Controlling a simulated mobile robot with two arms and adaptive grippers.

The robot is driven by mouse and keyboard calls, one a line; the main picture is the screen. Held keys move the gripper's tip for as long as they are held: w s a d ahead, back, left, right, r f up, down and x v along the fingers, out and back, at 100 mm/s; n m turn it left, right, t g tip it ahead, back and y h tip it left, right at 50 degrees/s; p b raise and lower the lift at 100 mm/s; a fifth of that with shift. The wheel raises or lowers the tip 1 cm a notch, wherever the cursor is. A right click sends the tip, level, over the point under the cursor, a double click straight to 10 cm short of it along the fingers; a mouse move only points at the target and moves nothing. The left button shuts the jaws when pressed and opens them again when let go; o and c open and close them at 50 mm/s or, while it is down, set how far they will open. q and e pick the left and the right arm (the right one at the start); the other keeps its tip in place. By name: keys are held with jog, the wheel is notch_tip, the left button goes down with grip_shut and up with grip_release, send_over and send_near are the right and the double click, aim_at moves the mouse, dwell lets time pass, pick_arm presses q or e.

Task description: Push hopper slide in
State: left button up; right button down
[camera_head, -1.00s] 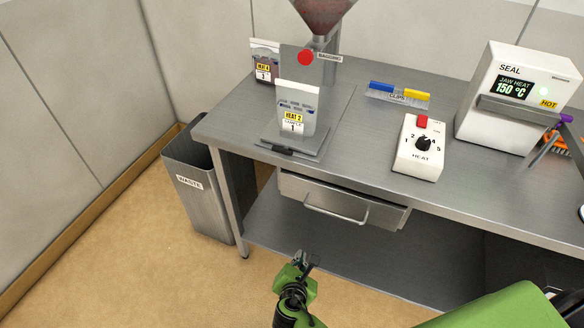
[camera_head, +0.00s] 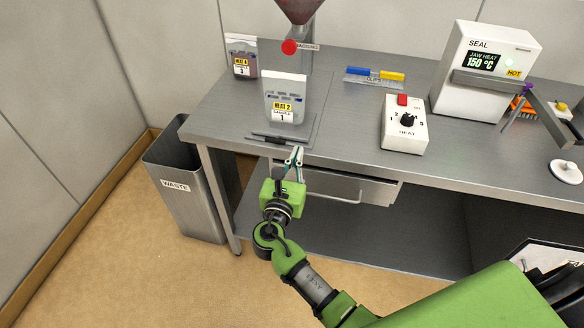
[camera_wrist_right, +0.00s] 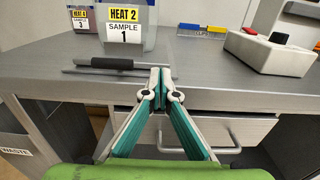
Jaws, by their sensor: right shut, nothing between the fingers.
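A red round knob (camera_head: 289,47) shows at the hopper (camera_head: 301,8), beside a label reading BAGGING. It looks like the slide's knob; the slide itself cannot be made out. A bag marked HEAT 2, SAMPLE 1 (camera_head: 284,90) stands upright on a flat stand below the hopper; it also shows in the right wrist view (camera_wrist_right: 125,14). My right gripper (camera_head: 296,152) is shut and empty at the bench's front edge, just in front of the stand and well below the knob. In the right wrist view its fingertips (camera_wrist_right: 160,76) meet. My left gripper is not in view.
A dark-gripped bar (camera_head: 275,139) lies along the stand's front. A drawer (camera_head: 340,187) hangs under the bench (camera_head: 345,130). A HEAT 4 bag (camera_head: 242,66), clips rack (camera_head: 374,82), heat control box (camera_head: 404,135) and hot sealer (camera_head: 480,75) stand around. A waste bin (camera_head: 200,205) is left.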

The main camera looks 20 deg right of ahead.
aim_at(307, 126)
jog(key=x, duration=0.4)
jog(key=shift+s, duration=0.1)
jog(key=b+x, duration=0.2)
jog(key=x, duration=0.7)
jog(key=shift+f, duration=0.1)
jog(key=shift+d, duration=0.1)
